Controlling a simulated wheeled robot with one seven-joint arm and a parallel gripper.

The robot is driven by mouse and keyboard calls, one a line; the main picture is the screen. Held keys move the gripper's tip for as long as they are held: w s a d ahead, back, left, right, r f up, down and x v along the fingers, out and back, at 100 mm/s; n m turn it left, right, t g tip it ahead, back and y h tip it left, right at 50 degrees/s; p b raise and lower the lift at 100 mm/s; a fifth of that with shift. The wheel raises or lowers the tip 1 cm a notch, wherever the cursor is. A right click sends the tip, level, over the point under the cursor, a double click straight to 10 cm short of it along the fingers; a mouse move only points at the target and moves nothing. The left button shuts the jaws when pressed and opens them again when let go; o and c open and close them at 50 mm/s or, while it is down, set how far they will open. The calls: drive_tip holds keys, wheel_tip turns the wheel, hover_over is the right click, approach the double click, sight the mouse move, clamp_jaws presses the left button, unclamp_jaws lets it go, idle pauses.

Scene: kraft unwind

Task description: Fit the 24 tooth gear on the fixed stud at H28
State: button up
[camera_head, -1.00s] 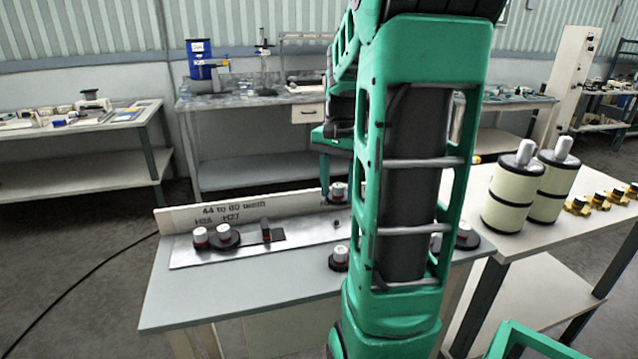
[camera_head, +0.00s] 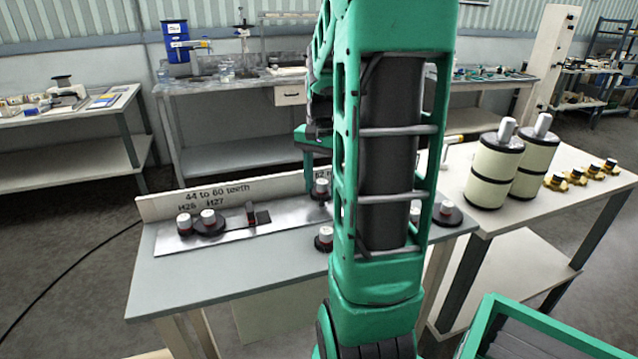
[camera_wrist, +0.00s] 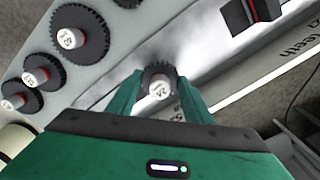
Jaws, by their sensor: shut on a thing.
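My gripper (camera_wrist: 158,90) has its two green fingers shut on a small dark gear with a white hub (camera_wrist: 158,86) marked 24. In the head view the held gear (camera_head: 321,187) is at the metal plate (camera_head: 220,239), just left of my arm. Whether it touches the plate or a stud is unclear. A label board (camera_head: 170,205) behind the plate reads "44 to 60 teeth" and H27, with a left label whose last digit is hard to read. No label H28 is clearly legible, and my arm hides part of the board. The stud under the gear is hidden.
Two gears (camera_head: 208,222) stand at the plate's left end, beside a dark block (camera_head: 250,212). Another gear (camera_head: 324,240) stands in front of the plate, and more are right of my arm (camera_head: 447,214). Cream rollers (camera_head: 495,175) stand on the right-hand table.

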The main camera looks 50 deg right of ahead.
sight(321, 182)
drive_tip(key=shift+f, duration=0.2)
drive_tip(key=shift+f, duration=1.05)
drive_tip(key=shift+f, duration=0.2)
drive_tip(key=o, duration=1.5)
drive_tip(key=shift+r, duration=0.1)
wheel_tip(321, 182, up, 11)
drive_tip(key=shift+w+a+f, duration=0.1)
drive_tip(key=shift+f, duration=0.1)
drive_tip(key=shift+a, duration=0.1)
